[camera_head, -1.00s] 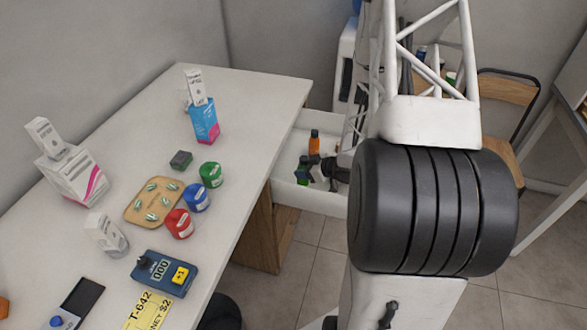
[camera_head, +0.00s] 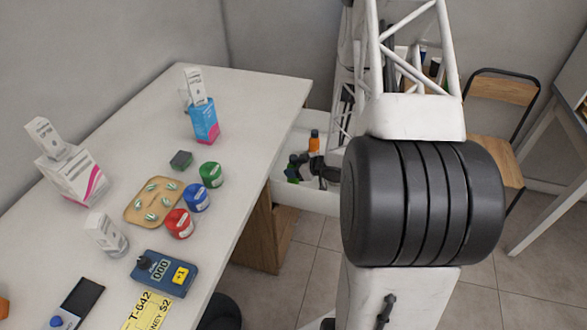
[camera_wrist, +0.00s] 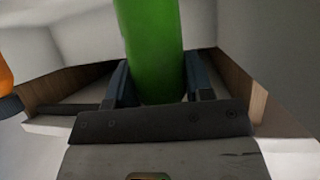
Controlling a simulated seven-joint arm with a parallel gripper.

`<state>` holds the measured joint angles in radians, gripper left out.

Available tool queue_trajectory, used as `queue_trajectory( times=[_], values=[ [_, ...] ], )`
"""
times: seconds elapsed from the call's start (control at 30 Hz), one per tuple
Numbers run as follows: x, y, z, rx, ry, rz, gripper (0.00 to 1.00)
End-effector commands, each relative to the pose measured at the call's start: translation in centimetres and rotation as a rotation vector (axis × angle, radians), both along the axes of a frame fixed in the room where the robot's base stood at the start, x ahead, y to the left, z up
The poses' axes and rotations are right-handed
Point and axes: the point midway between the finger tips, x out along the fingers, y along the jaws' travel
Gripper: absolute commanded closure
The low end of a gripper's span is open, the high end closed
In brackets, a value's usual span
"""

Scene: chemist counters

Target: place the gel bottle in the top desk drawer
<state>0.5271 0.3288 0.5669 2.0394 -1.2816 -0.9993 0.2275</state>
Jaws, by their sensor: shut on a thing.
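The gel bottle (camera_wrist: 152,45) is green and sits between my gripper's fingers (camera_wrist: 155,85) in the wrist view; my gripper is shut on it. In the head view my gripper (camera_head: 312,172) is inside or just over the open white desk drawer (camera_head: 310,199), at the right end of the desk. The green bottle shows there only as a small dark green patch (camera_head: 292,173), mostly covered by the gripper. I cannot tell whether it touches the drawer floor.
An orange bottle (camera_head: 314,141) is in the drawer beside my gripper; it also shows at the left edge of the wrist view (camera_wrist: 4,80). The desk top (camera_head: 245,100) holds boxes, several coloured jars and a tray of capsules. A chair (camera_head: 495,120) stands at the right.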

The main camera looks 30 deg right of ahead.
Motion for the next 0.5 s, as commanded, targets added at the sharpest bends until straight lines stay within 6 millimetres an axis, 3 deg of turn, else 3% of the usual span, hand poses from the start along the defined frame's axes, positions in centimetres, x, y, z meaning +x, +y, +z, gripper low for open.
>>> queue_trajectory(
  times=[0.5],
  values=[
    [0.05,-0.04,-0.47,0.000,-0.002,0.000,0.79]
  ],
)
